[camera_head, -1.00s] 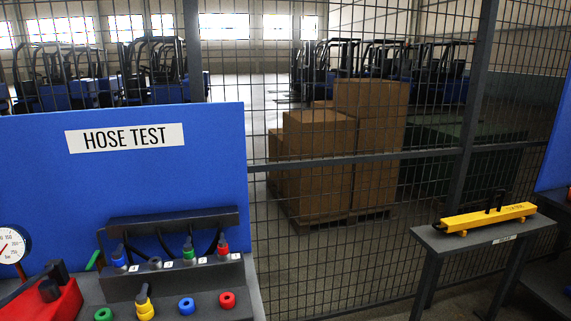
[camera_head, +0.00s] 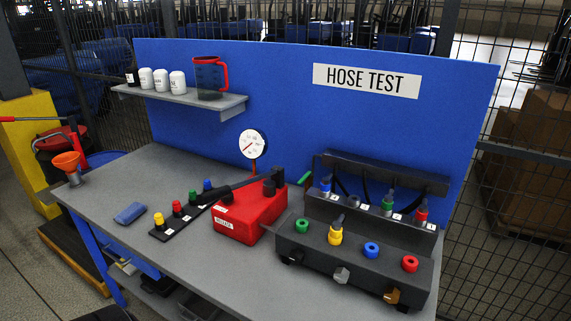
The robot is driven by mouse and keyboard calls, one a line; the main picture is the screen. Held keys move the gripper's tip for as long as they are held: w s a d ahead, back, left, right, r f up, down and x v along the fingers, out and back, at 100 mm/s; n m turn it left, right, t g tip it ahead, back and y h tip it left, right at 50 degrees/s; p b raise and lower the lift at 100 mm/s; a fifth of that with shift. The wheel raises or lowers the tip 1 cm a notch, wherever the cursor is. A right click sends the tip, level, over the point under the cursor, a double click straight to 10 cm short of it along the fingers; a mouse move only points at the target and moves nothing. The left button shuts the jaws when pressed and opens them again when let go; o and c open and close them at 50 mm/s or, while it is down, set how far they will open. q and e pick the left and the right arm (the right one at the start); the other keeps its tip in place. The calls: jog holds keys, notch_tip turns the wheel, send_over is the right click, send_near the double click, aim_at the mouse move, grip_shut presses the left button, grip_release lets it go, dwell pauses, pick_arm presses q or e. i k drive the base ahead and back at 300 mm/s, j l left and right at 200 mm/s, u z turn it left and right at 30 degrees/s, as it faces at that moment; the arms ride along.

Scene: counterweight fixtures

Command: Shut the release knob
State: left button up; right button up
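A red hand pump (camera_head: 245,218) with a gauge (camera_head: 253,145) and a long black lever sits on the grey bench. A small white label (camera_head: 224,223) on its front is too small to read surely. Dark knob-like parts (camera_head: 269,187) stand on top of the pump at its back right. I cannot tell which part is the release knob, or whether it is open or shut. Neither of my grippers is in view.
Right of the pump is a dark manifold (camera_head: 350,262) with coloured fittings. Left are a rack of coloured caps (camera_head: 187,222), a blue cloth-like block (camera_head: 130,213) and an orange funnel (camera_head: 67,162). A shelf (camera_head: 180,103) holds white bottles and a jug. The bench's front left is clear.

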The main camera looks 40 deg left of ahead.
aim_at(227, 199)
jog(key=u, duration=1.6)
jog(key=k+l+u, duration=0.35)
jog(key=i+j+u, duration=0.35)
jog(key=i+l, duration=0.05)
jog(key=l, duration=0.05)
